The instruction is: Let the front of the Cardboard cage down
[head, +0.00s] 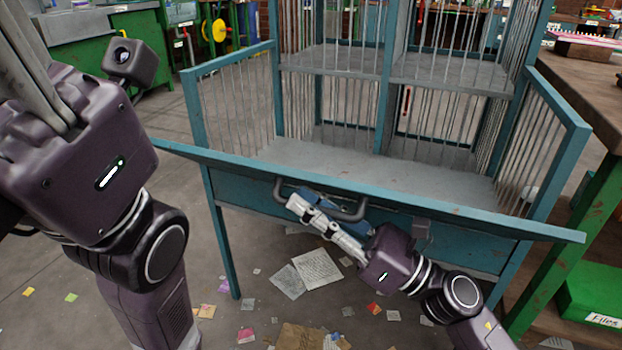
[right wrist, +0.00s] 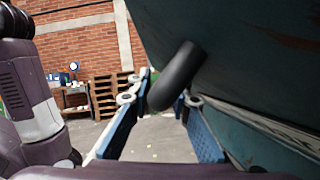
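The Cardboard cage (head: 566,108) has a teal frame, grey bars and grey shelves. Its front is open above a long teal bar (head: 400,204) that slants across the head view, so the grey floor inside shows. A dark handle (head: 281,190) sits just below this bar. My right gripper (head: 300,205) is at the handle. In the right wrist view its two blue-padded fingers (right wrist: 165,108) stand apart, with the dark handle (right wrist: 178,74) between their tips; contact is unclear. My left gripper (head: 32,65) is raised at the upper left, its fingertips cut off.
A workbench with green legs (head: 562,225) stands close on the right, with a green files box (head: 592,290) beneath. Papers (head: 318,268) lie scattered on the floor under the cage. Green cabinets (head: 95,62) stand at the back left. Floor left of the cage is mostly clear.

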